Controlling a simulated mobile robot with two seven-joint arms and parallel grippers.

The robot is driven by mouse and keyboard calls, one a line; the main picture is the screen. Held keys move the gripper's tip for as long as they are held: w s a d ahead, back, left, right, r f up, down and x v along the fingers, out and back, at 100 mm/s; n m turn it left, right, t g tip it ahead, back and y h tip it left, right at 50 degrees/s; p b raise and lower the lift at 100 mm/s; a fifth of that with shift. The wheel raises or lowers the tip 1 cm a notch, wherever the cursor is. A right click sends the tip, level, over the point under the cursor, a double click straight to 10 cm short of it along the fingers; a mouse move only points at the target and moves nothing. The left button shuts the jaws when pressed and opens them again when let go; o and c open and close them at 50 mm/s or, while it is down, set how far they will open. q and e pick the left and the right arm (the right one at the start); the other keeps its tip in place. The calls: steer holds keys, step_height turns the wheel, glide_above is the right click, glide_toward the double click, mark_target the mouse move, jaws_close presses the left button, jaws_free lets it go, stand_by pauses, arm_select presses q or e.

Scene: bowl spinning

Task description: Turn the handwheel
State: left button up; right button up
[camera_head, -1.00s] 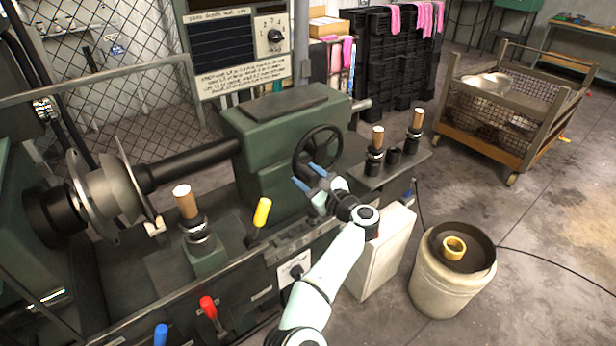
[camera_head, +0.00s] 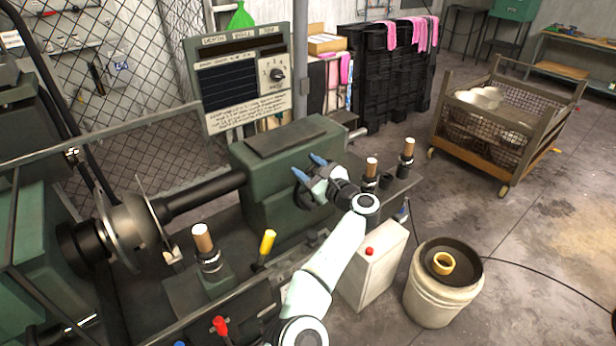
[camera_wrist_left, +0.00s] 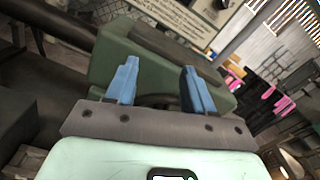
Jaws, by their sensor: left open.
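The black handwheel (camera_head: 302,198) is on the front face of the green machine housing (camera_head: 262,190). Most of it is hidden behind my left gripper in the head view. My left gripper (camera_head: 309,167) has its two blue fingers apart, in front of the upper part of the wheel. In the left wrist view, the open fingers (camera_wrist_left: 160,66) point at the green housing, with a dark curved piece low between them that looks like part of the wheel. I cannot tell whether the fingers touch the wheel. My right gripper is not in view.
Wooden-topped handles (camera_head: 371,168) stand right of the housing. A yellow-handled lever (camera_head: 268,242) and a red-handled lever (camera_head: 220,325) are at the machine's front. A bucket (camera_head: 432,300) and white canister (camera_head: 373,270) stand on the floor. A wire cart (camera_head: 520,97) is farther right.

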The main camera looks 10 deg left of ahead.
arm_select(q)
step_height(320, 180, up, 5)
steer(key=shift+r+p, duration=0.15)
steer(key=shift+p, duration=0.8)
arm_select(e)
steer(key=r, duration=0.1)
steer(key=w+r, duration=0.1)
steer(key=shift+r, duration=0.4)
